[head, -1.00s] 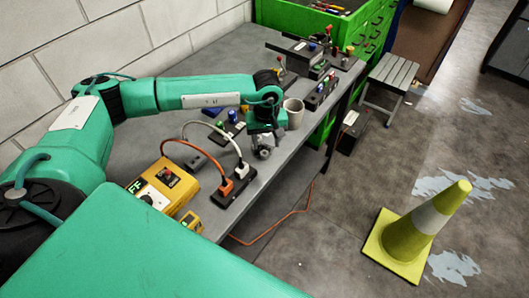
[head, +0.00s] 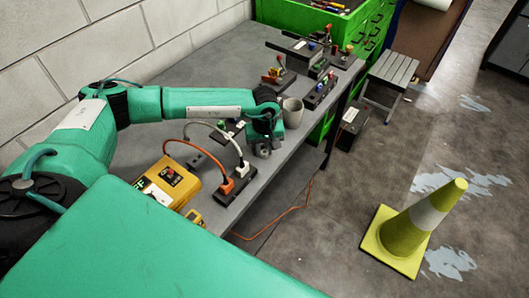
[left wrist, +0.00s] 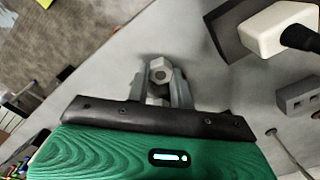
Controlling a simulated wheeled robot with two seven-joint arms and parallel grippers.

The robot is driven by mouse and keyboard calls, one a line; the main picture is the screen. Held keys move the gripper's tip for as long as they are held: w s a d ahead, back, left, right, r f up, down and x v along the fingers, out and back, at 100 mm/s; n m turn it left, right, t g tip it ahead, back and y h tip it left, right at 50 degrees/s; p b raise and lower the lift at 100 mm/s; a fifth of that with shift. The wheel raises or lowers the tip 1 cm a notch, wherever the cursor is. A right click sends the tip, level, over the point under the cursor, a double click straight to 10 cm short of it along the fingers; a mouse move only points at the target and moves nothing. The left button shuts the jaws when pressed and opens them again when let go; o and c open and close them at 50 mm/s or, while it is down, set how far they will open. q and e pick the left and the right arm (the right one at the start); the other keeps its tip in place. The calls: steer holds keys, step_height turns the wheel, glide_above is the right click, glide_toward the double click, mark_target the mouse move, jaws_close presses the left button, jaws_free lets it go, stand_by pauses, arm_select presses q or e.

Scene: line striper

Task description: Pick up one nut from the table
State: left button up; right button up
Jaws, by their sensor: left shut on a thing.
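A grey metal hex nut (left wrist: 160,72) with a dark round hole is between the two fingers of my left gripper (left wrist: 159,88) in the left wrist view. The fingers are shut on it. In the head view my left gripper (head: 264,148) is low over the grey table (head: 232,62), near its front edge. The nut is small there and partly hidden by the gripper. I cannot tell whether the nut touches the table. My right gripper is in neither view.
A grey mug (head: 293,112) stands just behind and right of my left gripper. A black power strip (head: 234,188) with an orange and a white plug lies to its left, near a yellow box (head: 170,182). Cables arch nearby. A yellow cone (head: 424,222) stands on the floor.

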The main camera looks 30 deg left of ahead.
mark_target(264, 150)
arm_select(q)
steer(key=shift+r, duration=0.1)
jaws_close()
steer(key=shift+r+b, duration=0.3)
steer(key=shift+r, duration=0.25)
step_height(264, 150, up, 19)
steer(key=b, duration=0.5)
steer(key=shift+f, duration=0.1)
